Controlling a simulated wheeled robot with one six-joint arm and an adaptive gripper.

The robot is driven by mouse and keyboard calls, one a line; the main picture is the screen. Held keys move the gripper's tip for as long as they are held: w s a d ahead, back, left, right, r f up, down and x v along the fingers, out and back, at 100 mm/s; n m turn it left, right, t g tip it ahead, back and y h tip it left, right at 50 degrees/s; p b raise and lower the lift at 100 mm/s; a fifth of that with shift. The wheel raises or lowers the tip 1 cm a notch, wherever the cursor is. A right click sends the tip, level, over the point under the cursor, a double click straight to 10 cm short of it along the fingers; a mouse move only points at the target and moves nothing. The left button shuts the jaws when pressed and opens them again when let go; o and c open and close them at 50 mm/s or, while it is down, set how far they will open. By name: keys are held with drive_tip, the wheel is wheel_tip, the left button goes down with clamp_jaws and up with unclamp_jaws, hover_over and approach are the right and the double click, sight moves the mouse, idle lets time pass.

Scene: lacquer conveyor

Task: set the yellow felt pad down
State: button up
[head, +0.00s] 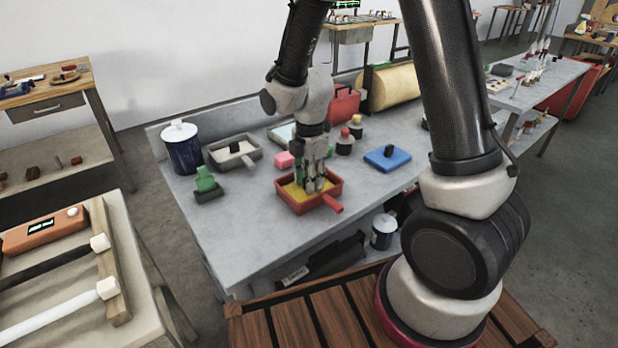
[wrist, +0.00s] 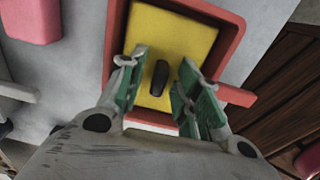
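The yellow felt pad (wrist: 181,35) lies inside a shallow red tray (wrist: 229,60) with a stub handle. A dark upright knob (wrist: 159,78) stands on the pad. In the head view the yellow pad (head: 293,189) shows as a patch within the red tray (head: 297,207), partly hidden by my fingers. My gripper (wrist: 160,84) is open above the pad, its green-lined fingers on either side of the knob with a gap on each side. In the head view my gripper (head: 315,186) points straight down into the tray.
A pink block (head: 284,160) and green-handled block (head: 206,182) stand nearby. A grey tray (head: 234,152) and dark blue tin (head: 182,147) are at left. A blue pad with a dark knob (head: 388,158) lies at right. The bench front (head: 245,240) is clear.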

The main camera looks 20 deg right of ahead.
wheel_tip(320, 180, up, 12)
drive_tip(key=s+d+r+m+t, duration=0.2)
drive_tip(key=s+d+r+m, duration=0.4)
drive_tip(key=s+m, duration=0.3)
drive_tip(key=s+d+r+m+t, duration=0.2)
drive_tip(key=s+d+r+m, duration=0.4)
drive_tip(key=s+d+m, duration=0.3)
drive_tip(key=s+m, duration=0.1)
drive_tip(key=m, duration=0.2)
drive_tip(key=shift+r+m, duration=0.25)
drive_tip(key=shift+m, duration=0.05)
